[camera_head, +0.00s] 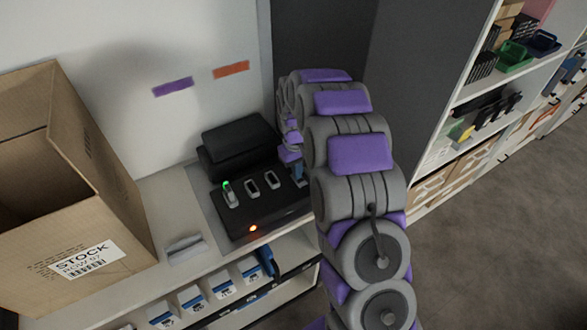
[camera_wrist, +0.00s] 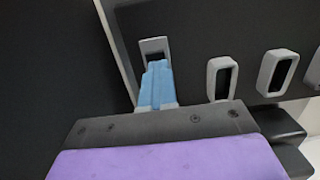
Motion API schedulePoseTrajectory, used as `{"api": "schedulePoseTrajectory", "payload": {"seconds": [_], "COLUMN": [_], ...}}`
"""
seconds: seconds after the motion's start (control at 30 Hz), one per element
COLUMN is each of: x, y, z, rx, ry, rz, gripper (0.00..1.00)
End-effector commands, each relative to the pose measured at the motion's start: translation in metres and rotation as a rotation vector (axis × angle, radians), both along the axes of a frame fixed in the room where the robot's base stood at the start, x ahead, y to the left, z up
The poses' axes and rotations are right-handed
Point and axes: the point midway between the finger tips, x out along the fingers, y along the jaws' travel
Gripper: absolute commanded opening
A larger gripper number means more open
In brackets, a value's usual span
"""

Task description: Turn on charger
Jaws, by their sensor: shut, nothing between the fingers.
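The charger (camera_head: 258,205) is a black unit on the white shelf, with a row of grey-framed slots on top. A green light (camera_head: 227,186) shows at its leftmost slot and an orange light (camera_head: 253,228) glows on its front edge. My gripper (camera_head: 299,173) is at the charger's right end, partly hidden by my arm. In the wrist view its blue fingers (camera_wrist: 157,84) are shut and empty. They overlap the lower part of one grey-framed slot (camera_wrist: 155,48); I cannot tell whether they touch it. Two other slots (camera_wrist: 222,78) (camera_wrist: 277,72) lie to the right.
An open cardboard box (camera_head: 100,190) stands left of the charger. A black case (camera_head: 238,138) sits behind it against the wall. Small white boxes (camera_head: 192,299) line the shelf below. A dark panel and stocked shelving (camera_head: 470,105) stand at the right.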

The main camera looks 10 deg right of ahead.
Motion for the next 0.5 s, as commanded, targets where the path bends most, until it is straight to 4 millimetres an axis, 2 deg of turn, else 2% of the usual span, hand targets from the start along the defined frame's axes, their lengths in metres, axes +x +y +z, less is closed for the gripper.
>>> {"api": "schedulePoseTrajectory", "payload": {"seconds": [0.03, 0.5], "x": [-0.015, 0.006], "y": [-0.002, 0.013], "z": [-0.006, 0.102], "rx": [-0.003, -0.008], "ry": [0.053, -0.009], "rz": [-0.001, -0.001], "gripper": [0.0, 0.0]}}
